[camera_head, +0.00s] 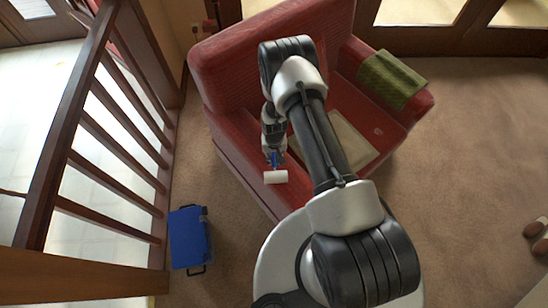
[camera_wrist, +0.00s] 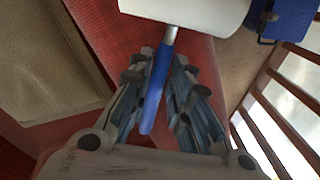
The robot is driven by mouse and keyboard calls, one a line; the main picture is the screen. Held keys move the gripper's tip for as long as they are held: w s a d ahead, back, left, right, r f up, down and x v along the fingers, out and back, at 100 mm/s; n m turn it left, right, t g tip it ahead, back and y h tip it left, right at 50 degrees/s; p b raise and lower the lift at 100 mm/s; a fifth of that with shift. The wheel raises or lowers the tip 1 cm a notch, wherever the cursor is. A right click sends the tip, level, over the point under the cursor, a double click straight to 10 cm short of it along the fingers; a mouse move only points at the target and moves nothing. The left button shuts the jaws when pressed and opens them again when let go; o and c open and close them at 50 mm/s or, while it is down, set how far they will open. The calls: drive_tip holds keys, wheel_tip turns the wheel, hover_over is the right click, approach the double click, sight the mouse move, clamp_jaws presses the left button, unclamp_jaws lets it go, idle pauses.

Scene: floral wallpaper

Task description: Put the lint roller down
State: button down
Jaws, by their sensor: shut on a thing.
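The lint roller has a white roll (camera_head: 276,177) and a blue handle, and is at the left front part of the red sofa in the head view. In the wrist view its white roll (camera_wrist: 185,14) is at the top and its blue handle runs down between the fingers. My gripper (camera_head: 273,157) is shut on the blue handle; its fingers also show in the wrist view (camera_wrist: 160,85). The red sofa (camera_head: 232,77) lies under and behind the roller. I cannot tell whether the roller touches the sofa or hangs above it.
A beige cushion or cloth (camera_head: 350,140) lies on the seat, partly hidden by my arm. A green cloth (camera_head: 391,79) hangs over the right armrest. A blue case (camera_head: 189,238) stands on the carpet at left, beside a wooden railing (camera_head: 112,120). The carpet at right is mostly clear.

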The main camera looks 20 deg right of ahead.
drive_tip(key=shift+r, duration=0.1)
drive_tip(key=shift+f, duration=0.2)
drive_tip(key=c, duration=1.5)
unclamp_jaws()
drive_tip(key=shift+r, duration=0.15)
